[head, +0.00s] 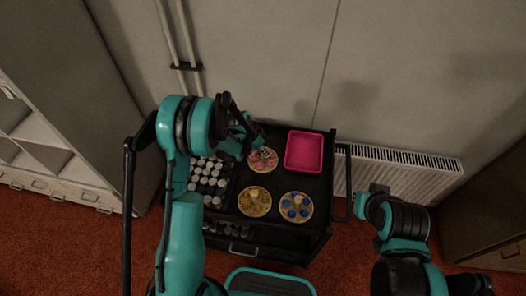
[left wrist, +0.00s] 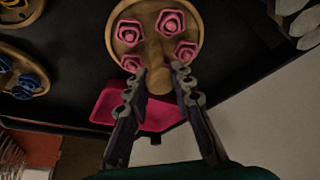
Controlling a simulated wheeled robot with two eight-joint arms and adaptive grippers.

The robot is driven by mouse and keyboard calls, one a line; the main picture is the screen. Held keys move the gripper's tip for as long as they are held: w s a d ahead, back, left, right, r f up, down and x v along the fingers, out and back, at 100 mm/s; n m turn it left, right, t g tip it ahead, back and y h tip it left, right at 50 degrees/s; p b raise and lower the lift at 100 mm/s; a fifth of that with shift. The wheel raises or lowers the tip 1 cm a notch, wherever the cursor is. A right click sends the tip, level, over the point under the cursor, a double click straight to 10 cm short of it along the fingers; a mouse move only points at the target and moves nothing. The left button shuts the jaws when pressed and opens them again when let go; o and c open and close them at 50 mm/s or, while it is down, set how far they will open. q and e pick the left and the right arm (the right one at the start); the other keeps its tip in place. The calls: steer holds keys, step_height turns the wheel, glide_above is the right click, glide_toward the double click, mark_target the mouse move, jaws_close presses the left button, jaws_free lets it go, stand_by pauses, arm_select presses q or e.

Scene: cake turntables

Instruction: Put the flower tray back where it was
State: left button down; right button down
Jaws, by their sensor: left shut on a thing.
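A round wooden flower tray with pink flowers (head: 263,160) is at the back middle of the black cart top, left of a pink square bin. In the left wrist view the pink flower tray (left wrist: 128,34) shows several pink flowers around a central wooden knob (left wrist: 160,80). My left gripper (head: 256,149) is shut on that knob; its fingers (left wrist: 158,72) lie on both sides of it. I cannot tell whether the tray rests on the cart or is just above it. My right arm's end (head: 372,196) is right of the cart; its fingers are not clear.
The pink bin (head: 304,152) is at the cart's back right. A yellow-flower tray (head: 254,201) and a blue-flower tray (head: 296,207) stand in front. Several pale cylinders (head: 208,181) fill the left side. A radiator (head: 400,170) is along the wall.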

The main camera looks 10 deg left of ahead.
arm_select(q)
steer(key=shift+f, duration=0.15)
steer(key=c, duration=1.3)
jaws_free()
